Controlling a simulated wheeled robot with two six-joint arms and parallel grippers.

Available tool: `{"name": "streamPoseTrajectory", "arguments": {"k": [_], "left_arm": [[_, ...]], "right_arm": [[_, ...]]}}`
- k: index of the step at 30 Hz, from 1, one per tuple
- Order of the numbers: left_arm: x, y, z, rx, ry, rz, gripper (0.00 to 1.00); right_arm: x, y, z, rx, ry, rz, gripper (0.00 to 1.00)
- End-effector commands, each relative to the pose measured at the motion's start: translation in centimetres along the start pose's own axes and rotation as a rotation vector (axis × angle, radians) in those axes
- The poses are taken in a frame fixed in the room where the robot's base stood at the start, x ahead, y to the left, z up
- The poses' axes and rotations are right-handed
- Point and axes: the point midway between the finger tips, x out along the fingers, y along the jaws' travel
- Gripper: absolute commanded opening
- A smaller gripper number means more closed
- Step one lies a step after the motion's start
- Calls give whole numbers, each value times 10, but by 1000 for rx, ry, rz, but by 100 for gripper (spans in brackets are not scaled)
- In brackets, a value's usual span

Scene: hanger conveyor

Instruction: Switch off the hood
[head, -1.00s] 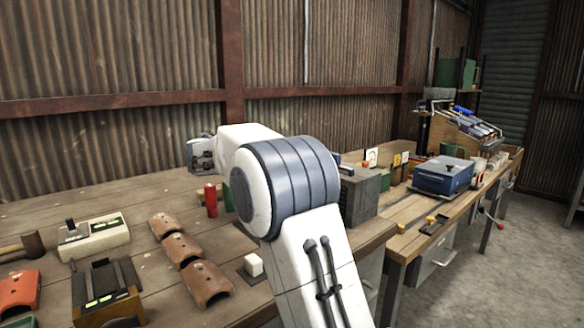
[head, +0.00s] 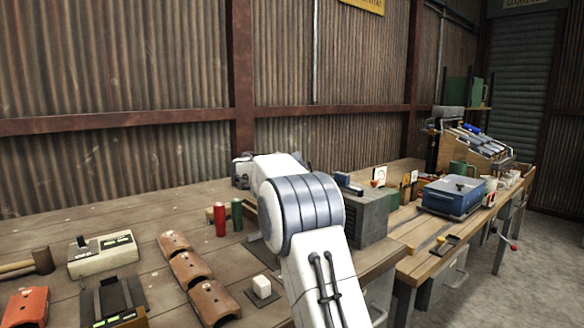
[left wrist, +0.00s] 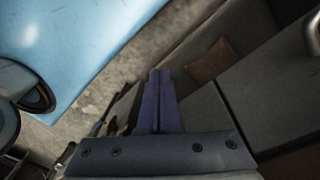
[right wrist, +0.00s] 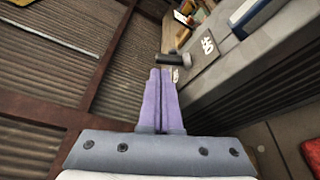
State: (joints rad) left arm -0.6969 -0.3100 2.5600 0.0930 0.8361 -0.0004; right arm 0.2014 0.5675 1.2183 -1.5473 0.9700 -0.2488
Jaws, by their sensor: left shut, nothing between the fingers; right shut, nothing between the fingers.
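A grey box-shaped unit (head: 368,215) stands at the right end of the wooden bench; I cannot tell whether it is the hood. In the right wrist view, its ribbed grey side (right wrist: 255,85) carries a dark plate with white lettering (right wrist: 208,44), which seems to read OFF. A black lever or knob (right wrist: 172,58) sticks out beside the plate. My right gripper (right wrist: 161,72) is shut and empty, its tips just short of the lever in the picture. In the head view my right arm hides its fingertips. My left gripper (left wrist: 160,72) is shut and empty, away from the bench.
Red (head: 221,219) and green (head: 237,214) cylinders stand left of my right arm. Curved brown tiles (head: 190,268), a cream switch box (head: 103,254) and a white block (head: 262,287) lie on the bench. A blue box (head: 453,195) sits on the farther bench.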

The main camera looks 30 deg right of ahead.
Motion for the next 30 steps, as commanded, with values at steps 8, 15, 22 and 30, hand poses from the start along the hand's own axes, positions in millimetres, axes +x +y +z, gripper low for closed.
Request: {"name": "streamPoseTrajectory", "arguments": {"k": [8, 15, 22, 30], "left_arm": [[-2, 0, 0, 0, 0, 0, 0], [-2, 0, 0, 0, 0, 0, 0], [9, -1, 0, 0, 0, 0, 0], [19, -1, 1, 0, 0, 0, 0]], "right_arm": [[15, 0, 0, -1, 0, 0, 0], [15, 0, 0, -1, 0, 0, 0], [15, -3, 0, 27, 0, 10, 0], [14, -1, 2, 66, 0, 24, 0]]}}
